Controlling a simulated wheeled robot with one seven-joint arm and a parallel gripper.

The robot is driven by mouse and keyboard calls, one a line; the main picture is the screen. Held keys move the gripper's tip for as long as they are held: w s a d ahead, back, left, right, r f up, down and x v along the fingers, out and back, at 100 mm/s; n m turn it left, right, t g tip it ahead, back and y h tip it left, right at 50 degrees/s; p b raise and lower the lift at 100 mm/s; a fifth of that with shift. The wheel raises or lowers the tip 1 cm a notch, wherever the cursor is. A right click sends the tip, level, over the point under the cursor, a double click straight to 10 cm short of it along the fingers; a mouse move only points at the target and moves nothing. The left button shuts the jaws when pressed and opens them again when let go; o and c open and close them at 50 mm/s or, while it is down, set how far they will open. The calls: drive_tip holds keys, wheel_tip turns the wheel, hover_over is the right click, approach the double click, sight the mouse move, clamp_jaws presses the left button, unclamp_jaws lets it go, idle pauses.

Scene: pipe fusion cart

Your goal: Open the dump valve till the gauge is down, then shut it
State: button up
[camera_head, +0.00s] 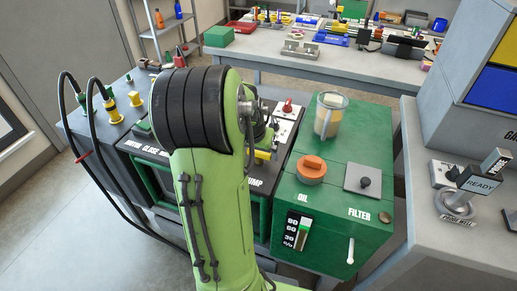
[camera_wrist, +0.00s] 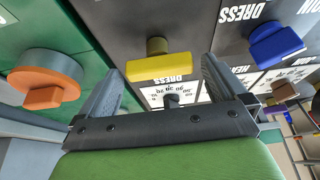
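A yellow valve handle (camera_head: 263,155) shows beside my arm in the head view, next to a label reading "UMP", its start hidden. A yellow bar handle (camera_wrist: 160,67) on a round stem is in the middle of the wrist view. My gripper (camera_wrist: 160,64) is open, with one finger on each side of this handle and visible gaps to it. A white gauge face (camera_wrist: 155,96) with numbers lies behind the gripper in the wrist view. My gripper hides part of it, and I cannot read its needle. My arm hides the gripper in the head view.
An orange cap (camera_head: 312,168) and a jar (camera_head: 329,112) sit on the green oil unit (camera_head: 330,190). A blue handle (camera_wrist: 277,46) is right of my gripper. Black hoses (camera_head: 66,110) loop at the left. A grey bench (camera_head: 460,240) stands right.

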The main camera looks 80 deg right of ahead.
drive_tip(key=p+v, duration=0.6)
drive_tip(key=v, duration=0.9)
drive_tip(key=shift+r, duration=0.4)
drive_tip(key=shift+a, duration=0.1)
